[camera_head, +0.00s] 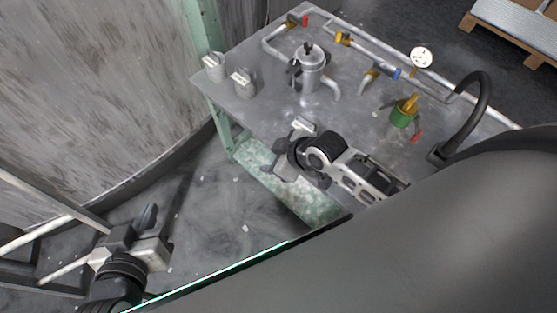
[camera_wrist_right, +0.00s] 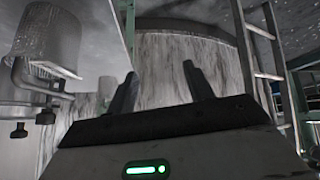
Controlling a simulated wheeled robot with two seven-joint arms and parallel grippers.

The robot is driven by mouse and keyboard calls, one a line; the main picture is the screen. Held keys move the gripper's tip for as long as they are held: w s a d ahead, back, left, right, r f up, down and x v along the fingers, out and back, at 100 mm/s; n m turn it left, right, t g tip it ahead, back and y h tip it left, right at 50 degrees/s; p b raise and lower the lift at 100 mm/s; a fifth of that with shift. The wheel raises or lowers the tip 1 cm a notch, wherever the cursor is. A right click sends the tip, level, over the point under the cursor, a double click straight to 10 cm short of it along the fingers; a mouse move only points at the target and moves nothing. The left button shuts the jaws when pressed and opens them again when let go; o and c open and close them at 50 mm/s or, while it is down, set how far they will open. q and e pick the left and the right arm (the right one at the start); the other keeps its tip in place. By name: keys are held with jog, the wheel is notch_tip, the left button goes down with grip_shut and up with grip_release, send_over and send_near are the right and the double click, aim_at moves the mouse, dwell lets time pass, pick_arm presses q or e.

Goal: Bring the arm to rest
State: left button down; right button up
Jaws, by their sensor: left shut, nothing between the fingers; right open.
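My right gripper (camera_head: 288,150) is over the front edge of the grey table (camera_head: 262,105) in the head view. Its arm reaches in from the right, low over the table. In the right wrist view the two dark fingers of my right gripper (camera_wrist_right: 160,88) stand apart with nothing between them. My left gripper (camera_head: 151,216) is at the lower left, off the table and above the floor. Its fingers are shut and hold nothing.
On the table stand a metal pot-like vessel (camera_head: 310,75), two small grey cups (camera_head: 243,83) at the left, a green fitting (camera_head: 402,115), a gauge (camera_head: 421,57) and pipework. A curved black hose (camera_head: 484,100) is at the right. A ladder (camera_wrist_right: 265,65) shows in the wrist view.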

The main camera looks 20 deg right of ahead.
pick_arm(q)
jog(key=shift+s+r, duration=0.1)
jog(key=shift+s, duration=0.1)
pick_arm(e)
jog(key=shift+s+a+r+m, duration=0.15)
jog(key=shift+s+m, duration=0.15)
jog(key=shift+s, duration=0.3)
jog(key=s+d+r+m+g+h, duration=0.35)
jog(key=s+d+r+m, duration=0.2)
jog(key=s+r, duration=0.75)
pick_arm(q)
notch_tip(320, 180, down, 8)
jog(key=a+g+y, duration=0.1)
jog(key=shift+s+a+f+m, duration=0.25)
jog(key=shift+s+a+m, duration=0.05)
jog(key=shift+a, duration=0.1)
pick_arm(e)
jog(key=w+a+f+t+y, duration=0.1)
jog(key=w+a+f+t, duration=0.1)
jog(key=f+t, duration=0.1)
jog(key=w+a+f+t+y, duration=0.1)
jog(key=w+a+f+t, duration=0.1)
jog(key=f, duration=0.4)
jog(key=shift+w+a+f+n+t, duration=0.25)
jog(key=shift+w+a+n+t, duration=0.15)
jog(key=shift+w+t, duration=0.55)
jog(key=shift+s+y, duration=0.15)
jog(key=shift+y, duration=0.1)
